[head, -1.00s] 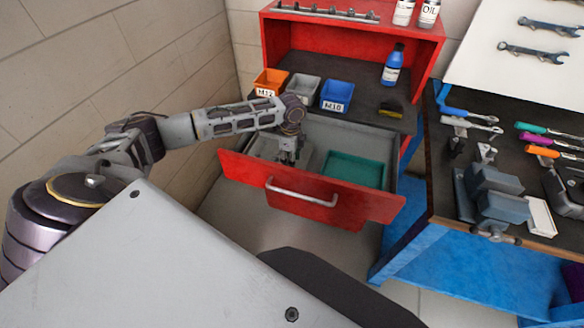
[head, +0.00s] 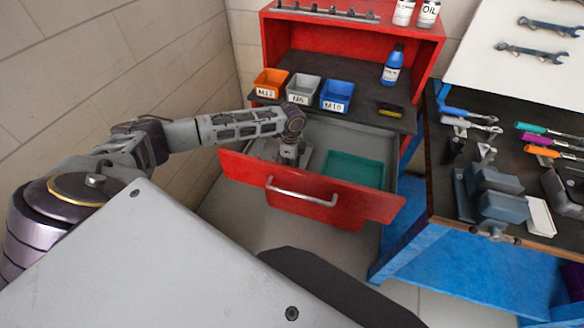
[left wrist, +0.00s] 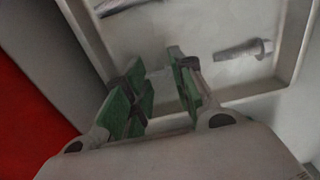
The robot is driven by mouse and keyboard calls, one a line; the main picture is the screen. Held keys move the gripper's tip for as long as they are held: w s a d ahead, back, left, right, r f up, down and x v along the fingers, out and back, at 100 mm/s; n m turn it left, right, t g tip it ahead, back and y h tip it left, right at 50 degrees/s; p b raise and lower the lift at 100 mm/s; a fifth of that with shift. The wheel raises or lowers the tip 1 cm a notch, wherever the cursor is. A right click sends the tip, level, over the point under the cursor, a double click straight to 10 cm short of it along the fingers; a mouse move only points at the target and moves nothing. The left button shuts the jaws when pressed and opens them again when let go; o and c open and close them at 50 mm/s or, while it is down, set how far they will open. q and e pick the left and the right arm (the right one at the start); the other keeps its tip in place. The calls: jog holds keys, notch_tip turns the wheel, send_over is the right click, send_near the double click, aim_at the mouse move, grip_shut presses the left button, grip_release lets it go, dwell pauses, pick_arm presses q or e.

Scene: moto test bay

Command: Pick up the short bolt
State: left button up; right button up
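In the left wrist view a short grey bolt (left wrist: 240,50) lies on its side in a pale tray (left wrist: 276,92), its head toward the right. My left gripper (left wrist: 157,72) has green pads set apart with nothing held between them. It is over the tray's near edge, and the bolt is to the right of both fingers, apart from them. In the head view my left gripper (head: 288,156) reaches down into the left part of the open red drawer (head: 240,170). The bolt cannot be made out there. My right gripper is not in view.
Another metal piece (left wrist: 124,5), cut off by the frame, lies at the tray's far left. A green tray (head: 354,169) fills the drawer's right part. Orange (head: 270,79), grey (head: 303,87) and blue (head: 337,94) bins stand behind on the dark shelf. The drawer front rises before the gripper.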

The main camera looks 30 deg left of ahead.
pick_arm(q)
grip_shut()
jog(key=shift+r, duration=0.6)
notch_tip(320, 180, up, 9)
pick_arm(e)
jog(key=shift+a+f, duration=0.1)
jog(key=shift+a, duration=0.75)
pick_arm(q)
jog(key=shift+f, duration=0.1)
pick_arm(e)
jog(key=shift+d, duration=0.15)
